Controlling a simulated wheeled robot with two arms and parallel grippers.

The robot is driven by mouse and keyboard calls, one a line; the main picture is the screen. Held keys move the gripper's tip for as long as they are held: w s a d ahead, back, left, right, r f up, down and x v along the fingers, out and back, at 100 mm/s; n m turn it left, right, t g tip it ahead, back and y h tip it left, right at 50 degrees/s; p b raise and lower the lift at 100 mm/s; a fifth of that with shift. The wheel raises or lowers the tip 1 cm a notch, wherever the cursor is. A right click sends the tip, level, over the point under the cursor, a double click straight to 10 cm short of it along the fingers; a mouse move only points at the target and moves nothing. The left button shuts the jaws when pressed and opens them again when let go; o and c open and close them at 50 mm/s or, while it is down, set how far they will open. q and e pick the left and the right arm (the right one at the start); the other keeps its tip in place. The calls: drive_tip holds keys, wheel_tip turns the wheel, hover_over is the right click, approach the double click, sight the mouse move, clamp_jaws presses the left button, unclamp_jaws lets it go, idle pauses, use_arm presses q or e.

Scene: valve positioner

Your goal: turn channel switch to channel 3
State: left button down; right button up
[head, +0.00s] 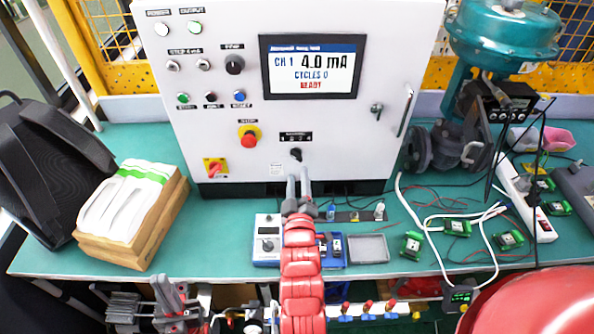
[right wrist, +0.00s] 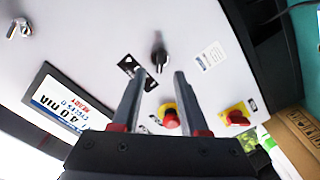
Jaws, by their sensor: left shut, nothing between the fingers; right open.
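The channel switch (head: 296,154) is a small black knob low on the white cabinet front, under a black label plate (head: 295,137) with numbers. The screen (head: 308,66) reads CH 1, 4.0 mA, CYCLES 0, READY. My right gripper (head: 298,178) is open and empty just in front of and below the knob. In the right wrist view, the channel switch (right wrist: 158,52) lies beyond the tips of my right gripper (right wrist: 158,76), roughly centred between them and apart from them. My left gripper (head: 168,292) is shut and empty, low at the left, beyond the bench's front edge.
A red emergency button (head: 249,138) and a red-yellow rotary switch (head: 215,168) sit left of the knob. A cabinet handle (head: 405,112) sticks out at right. A blue-and-white meter (head: 267,240) and grey tray (head: 368,249) lie on the green bench (head: 215,238). Cables and boards crowd the right.

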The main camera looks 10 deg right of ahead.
sight(297, 159)
drive_tip(key=b+x, duration=0.1)
drive_tip(key=x, duration=0.4)
drive_tip(key=shift+w, duration=0.35)
clamp_jaws()
